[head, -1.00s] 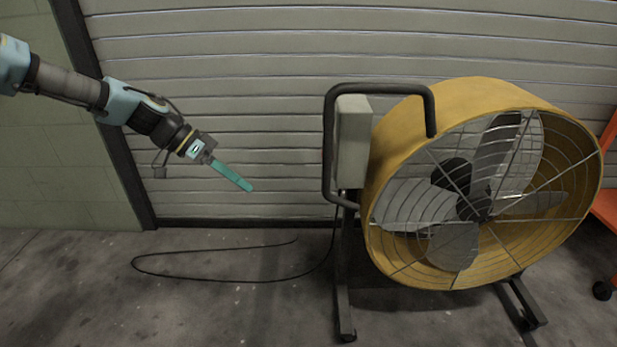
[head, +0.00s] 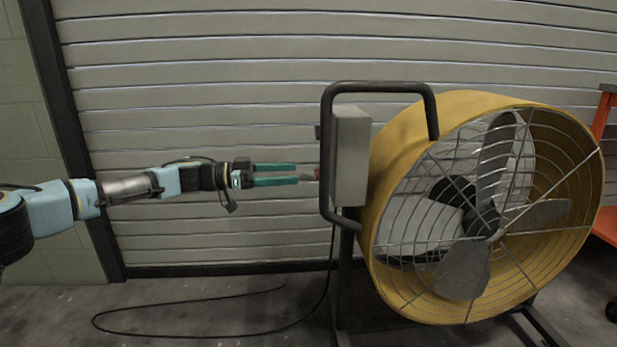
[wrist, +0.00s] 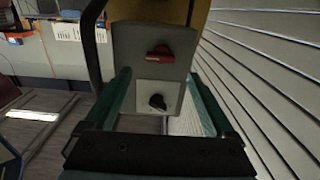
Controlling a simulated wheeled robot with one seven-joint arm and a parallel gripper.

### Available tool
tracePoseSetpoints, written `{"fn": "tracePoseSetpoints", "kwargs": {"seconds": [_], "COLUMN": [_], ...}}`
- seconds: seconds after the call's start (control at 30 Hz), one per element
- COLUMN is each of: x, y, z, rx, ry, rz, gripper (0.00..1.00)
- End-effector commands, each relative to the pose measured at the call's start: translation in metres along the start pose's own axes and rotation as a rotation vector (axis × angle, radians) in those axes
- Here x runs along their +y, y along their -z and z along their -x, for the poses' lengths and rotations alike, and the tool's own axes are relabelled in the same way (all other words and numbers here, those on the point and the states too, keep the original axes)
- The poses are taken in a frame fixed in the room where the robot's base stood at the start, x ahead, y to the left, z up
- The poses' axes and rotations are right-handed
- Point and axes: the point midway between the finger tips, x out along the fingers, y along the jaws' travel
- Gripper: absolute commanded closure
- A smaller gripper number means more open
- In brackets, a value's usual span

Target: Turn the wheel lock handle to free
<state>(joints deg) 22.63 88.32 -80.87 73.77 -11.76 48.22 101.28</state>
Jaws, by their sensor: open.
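A red handle (wrist: 160,53) lies roughly level on the face of a grey box on the yellow fan; I cannot tell whether it is the wheel lock handle. A black knob (wrist: 157,101) on a white plate sits below it. In the head view the red handle (head: 317,174) shows at the box's left side, partly behind the black tube frame. My gripper (head: 297,174) is open and empty, just left of the box, its teal fingers pointing at it. In the wrist view my gripper (wrist: 158,73) has a finger on each side of the controls, seemingly apart from them.
The black tube frame (head: 327,130) stands close around the grey box (head: 351,155). The yellow fan (head: 400,150) fills the right side. A ribbed shutter (head: 200,90) is behind. A black cable (head: 200,335) lies on the floor. An orange cart (head: 606,180) stands at the far right.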

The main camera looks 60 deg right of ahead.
Motion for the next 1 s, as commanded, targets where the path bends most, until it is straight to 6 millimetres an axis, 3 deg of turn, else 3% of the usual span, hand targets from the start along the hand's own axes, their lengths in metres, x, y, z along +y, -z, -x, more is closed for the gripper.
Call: {"fn": "tracePoseSetpoints", "kwargs": {"seconds": [0.1, 0.3, 0.73, 1.0], "x": [0.001, 0.000, 0.000, 0.000], "y": [-0.001, -0.001, 0.000, 0.000], "z": [-0.023, -0.049, -0.058, -0.058], "rx": [0.000, -0.001, -0.001, -0.001], "ry": [-0.002, 0.000, 0.001, 0.001], "rz": [0.000, 0.001, 0.001, 0.001], "gripper": [0.11, 0.11, 0.11, 0.42]}}
